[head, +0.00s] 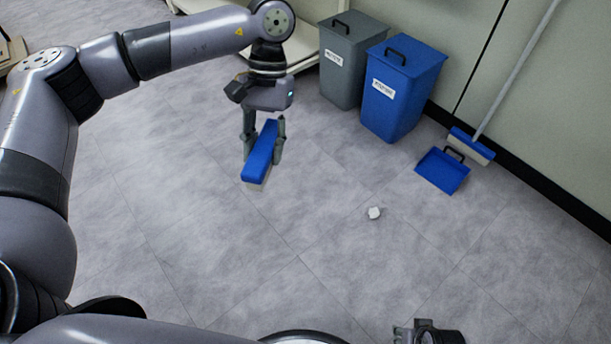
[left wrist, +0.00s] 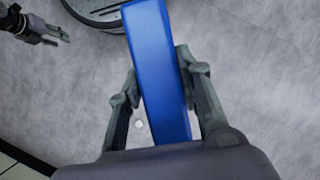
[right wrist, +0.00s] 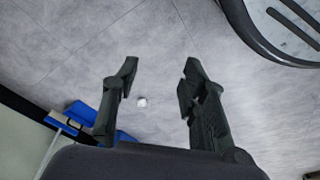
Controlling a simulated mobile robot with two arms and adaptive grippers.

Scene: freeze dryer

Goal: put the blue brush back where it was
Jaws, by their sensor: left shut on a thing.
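The blue brush (head: 261,153) has a blue back and a pale underside. My left gripper (head: 264,146) is shut on it and holds it above the floor, left of the bins. The left wrist view shows the brush (left wrist: 157,75) between the two fingers (left wrist: 158,88). My right gripper (head: 428,328) is at the bottom edge of the head view. In the right wrist view its fingers (right wrist: 160,85) are wide apart with nothing between them but floor and a distant small white object.
A grey bin (head: 342,65) and a blue bin (head: 392,95) stand by the wall. A blue dustpan (head: 442,172) and a long-handled broom (head: 476,147) are right of them. A small white crumpled thing (head: 375,213) lies on the floor. The middle floor is mostly clear.

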